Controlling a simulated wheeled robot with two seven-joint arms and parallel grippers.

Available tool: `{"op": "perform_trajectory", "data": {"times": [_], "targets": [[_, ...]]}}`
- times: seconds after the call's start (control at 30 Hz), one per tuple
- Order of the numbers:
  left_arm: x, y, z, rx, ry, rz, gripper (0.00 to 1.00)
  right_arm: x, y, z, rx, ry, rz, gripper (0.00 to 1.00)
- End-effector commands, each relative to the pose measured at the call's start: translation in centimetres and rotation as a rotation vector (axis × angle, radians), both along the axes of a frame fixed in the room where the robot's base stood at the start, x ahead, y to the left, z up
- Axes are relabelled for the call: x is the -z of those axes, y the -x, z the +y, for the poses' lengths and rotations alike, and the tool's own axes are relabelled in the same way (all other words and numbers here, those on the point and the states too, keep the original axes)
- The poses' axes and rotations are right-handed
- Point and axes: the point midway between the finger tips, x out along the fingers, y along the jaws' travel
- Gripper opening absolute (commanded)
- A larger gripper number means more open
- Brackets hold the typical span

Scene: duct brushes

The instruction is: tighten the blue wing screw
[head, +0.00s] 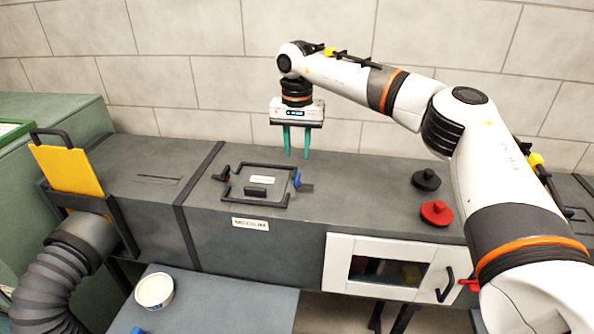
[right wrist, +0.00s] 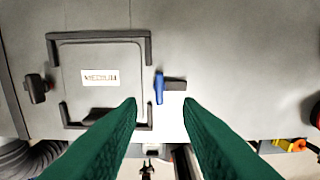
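The blue wing screw (head: 297,179) stands at the right edge of a dark framed hatch (head: 272,186) on top of the grey duct. In the right wrist view the blue wing screw (right wrist: 159,88) sits beside the hatch (right wrist: 100,55), which carries a label reading MEDIUM, with a dark block at the screw's right. My right gripper (head: 297,155) hangs above and behind the screw, fingers down. In the right wrist view its green fingers (right wrist: 160,103) are apart with nothing between them, the screw showing past the tips. My left gripper is not in view.
A dark knob (head: 426,180) and a red knob (head: 437,213) stand on the duct at the right. An orange plate (head: 68,170) stands at the left by a flexible hose (head: 50,275). A white bowl (head: 154,291) sits on the lower table in front.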

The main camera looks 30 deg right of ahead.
Motion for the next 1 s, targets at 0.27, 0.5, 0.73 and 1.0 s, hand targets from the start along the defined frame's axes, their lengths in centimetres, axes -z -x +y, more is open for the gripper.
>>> {"op": "perform_trajectory", "data": {"times": [0.27, 0.5, 0.73, 1.0], "targets": [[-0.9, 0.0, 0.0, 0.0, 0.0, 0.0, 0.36, 5.3, 0.1, 0.0, 0.001, 0.0, 0.002, 0.32], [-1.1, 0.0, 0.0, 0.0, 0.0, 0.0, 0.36, 7.4, 0.0, 0.1, 0.001, -0.002, -0.001, 0.32], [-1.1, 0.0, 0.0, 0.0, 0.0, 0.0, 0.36, 7.6, 0.0, 0.1, 0.001, -0.002, -0.001, 0.32], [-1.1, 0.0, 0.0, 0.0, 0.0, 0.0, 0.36, 7.6, 0.0, 0.1, 0.001, -0.003, -0.001, 0.0]]}}
